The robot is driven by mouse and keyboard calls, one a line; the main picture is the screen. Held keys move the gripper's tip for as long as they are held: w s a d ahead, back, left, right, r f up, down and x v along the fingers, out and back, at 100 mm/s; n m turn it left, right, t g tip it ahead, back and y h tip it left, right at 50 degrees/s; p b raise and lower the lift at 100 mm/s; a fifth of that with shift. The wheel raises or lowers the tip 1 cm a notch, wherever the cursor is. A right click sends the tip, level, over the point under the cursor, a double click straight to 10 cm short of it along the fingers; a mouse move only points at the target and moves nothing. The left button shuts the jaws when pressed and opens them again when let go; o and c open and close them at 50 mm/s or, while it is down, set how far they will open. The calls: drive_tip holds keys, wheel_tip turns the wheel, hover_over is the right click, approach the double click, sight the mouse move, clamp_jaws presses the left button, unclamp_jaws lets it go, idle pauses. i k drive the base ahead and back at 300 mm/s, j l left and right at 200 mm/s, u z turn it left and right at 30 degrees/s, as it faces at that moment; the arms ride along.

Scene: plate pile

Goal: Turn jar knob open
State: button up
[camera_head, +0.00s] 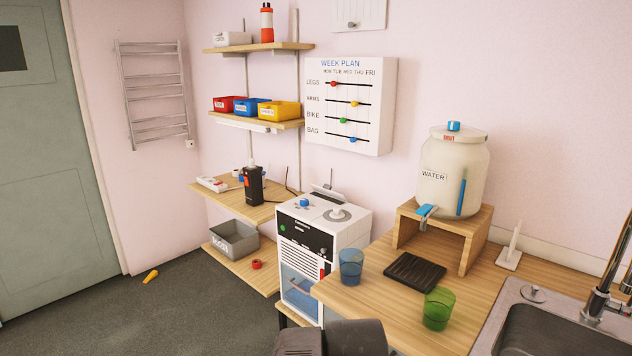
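A large cream jar (463,185) labelled WATER stands upright on a wooden stand (482,232) at the right. A blue knob (453,126) sits on top of its lid. A blue tap (426,211) sticks out low on the jar's front left. A blue upright strip (461,197) shows on the jar's front. I cannot tell which blue part is the jar knob, nor whether the tap is open or closed. My gripper is not in view; a dark grey rounded shape at the bottom edge may be part of my arm.
A blue cup (350,267), a green cup (438,309) and a black drip mat (415,272) are on the wooden counter (380,321). A sink (560,330) with a metal faucet is at right. A white machine (318,240) stands left of the counter.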

sight(456, 125)
drive_tip(key=z, duration=1.05)
